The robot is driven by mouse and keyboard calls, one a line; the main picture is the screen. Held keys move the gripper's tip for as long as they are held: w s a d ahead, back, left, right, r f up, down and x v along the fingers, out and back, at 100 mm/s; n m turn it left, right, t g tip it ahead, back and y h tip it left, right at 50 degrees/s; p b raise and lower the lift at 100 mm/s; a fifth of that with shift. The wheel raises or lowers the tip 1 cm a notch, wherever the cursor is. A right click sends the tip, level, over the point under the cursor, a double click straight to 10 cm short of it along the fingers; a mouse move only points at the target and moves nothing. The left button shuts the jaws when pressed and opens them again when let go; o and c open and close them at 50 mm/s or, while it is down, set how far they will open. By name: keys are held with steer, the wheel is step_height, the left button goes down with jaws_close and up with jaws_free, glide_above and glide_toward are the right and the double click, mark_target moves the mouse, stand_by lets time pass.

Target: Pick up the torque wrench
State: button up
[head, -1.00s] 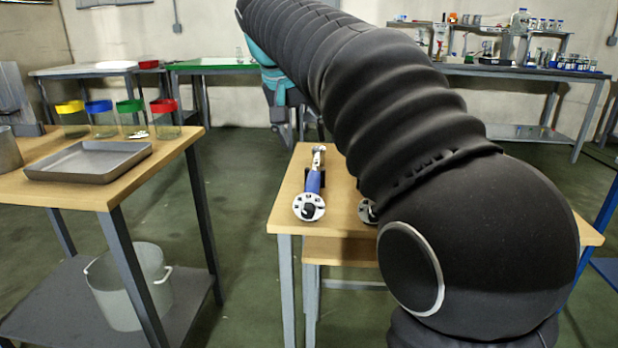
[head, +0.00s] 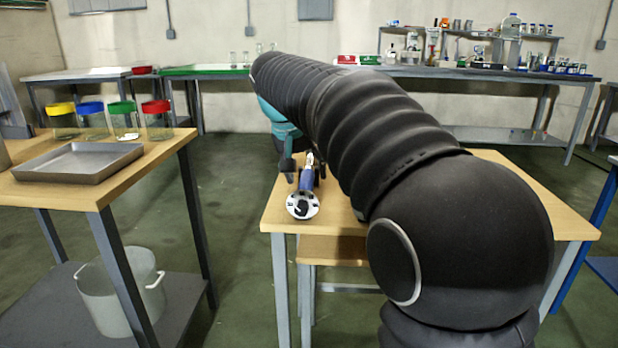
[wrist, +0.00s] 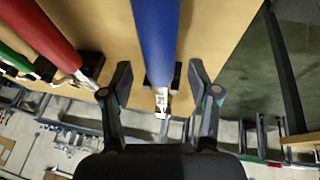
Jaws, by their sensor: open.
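A blue-handled tool (head: 302,206), which I take as the torque wrench, lies on the wooden table with its round white end toward me. Its blue handle (wrist: 156,35) runs down the middle of the wrist view, with a shiny metal part at the lower end. Dark blocks beside the metal part seem to support it. My gripper (wrist: 160,78) is open, with one finger on each side of the tool and gaps between. In the head view my arm hides much of the table.
In the wrist view, a red-handled tool (wrist: 42,30) lies left of the blue one, with a green handle (wrist: 14,58) beyond it. The wooden table's (head: 520,185) edge is close on the right in the wrist view. A side bench with a metal tray (head: 78,163) stands left.

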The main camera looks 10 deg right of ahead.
steer(key=shift+x, duration=1.25)
jaws_close()
steer(key=shift+r, duration=0.1)
steer(key=shift+r, duration=0.55)
step_height(320, 180, up, 3)
steer(key=shift+r+p, duration=0.1)
steer(key=shift+p, duration=0.35)
steer(key=s+d+r, duration=0.6)
steer(key=s+d, duration=0.2)
steer(key=shift+s+r, duration=0.2)
steer(key=shift+r, duration=0.15)
steer(key=shift+d, duration=0.1)
